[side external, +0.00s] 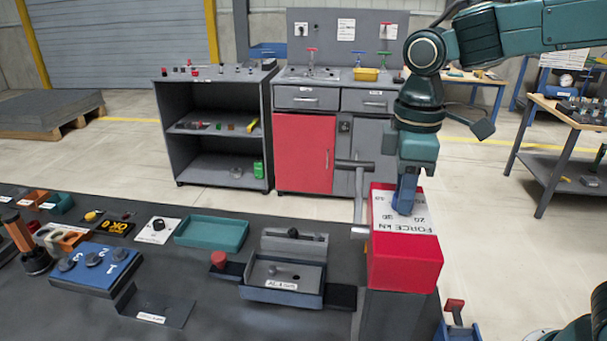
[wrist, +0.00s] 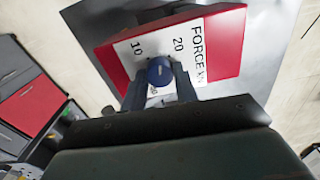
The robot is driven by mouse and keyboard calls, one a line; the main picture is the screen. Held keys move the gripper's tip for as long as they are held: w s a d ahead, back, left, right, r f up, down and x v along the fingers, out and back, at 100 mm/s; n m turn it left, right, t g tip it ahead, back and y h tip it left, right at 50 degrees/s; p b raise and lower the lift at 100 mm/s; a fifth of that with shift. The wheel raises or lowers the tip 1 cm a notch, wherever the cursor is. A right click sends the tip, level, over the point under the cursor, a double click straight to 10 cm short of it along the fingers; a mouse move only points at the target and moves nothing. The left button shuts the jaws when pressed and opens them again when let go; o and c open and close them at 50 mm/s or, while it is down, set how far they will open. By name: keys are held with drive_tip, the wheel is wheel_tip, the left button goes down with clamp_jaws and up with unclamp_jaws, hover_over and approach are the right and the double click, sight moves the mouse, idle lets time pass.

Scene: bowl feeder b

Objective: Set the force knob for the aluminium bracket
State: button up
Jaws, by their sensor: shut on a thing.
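The force knob (wrist: 159,71) is round and blue with a pale mark on its top. It sits on a white dial plate (side external: 420,222) lettered FORCE kN, on top of a red box (side external: 405,268). In the wrist view the plate reads 10 and 20 beyond the knob; another marking is partly hidden by my gripper. My gripper (wrist: 161,84) is shut on the knob, one finger on each side. In the side view my gripper (side external: 404,205) points down onto the plate and hides the knob. I cannot tell which part is the aluminium bracket.
A grey fixture with a labelled tray (side external: 280,296) stands left of the red box, with a red knob (side external: 219,259) beside it. A blue panel (side external: 96,266) with several knobs and a teal tray (side external: 211,233) lie further left. A cabinet (side external: 304,151) stands behind.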

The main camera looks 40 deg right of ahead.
drive_tip(key=m, duration=0.6)
drive_tip(key=shift+r, duration=0.1)
idle(0.3)
drive_tip(key=o, duration=1)
drive_tip(key=shift+c, duration=0.2)
wheel_tip(320, 180, up, 14)
idle(0.4)
drive_tip(key=shift+s, duration=0.1)
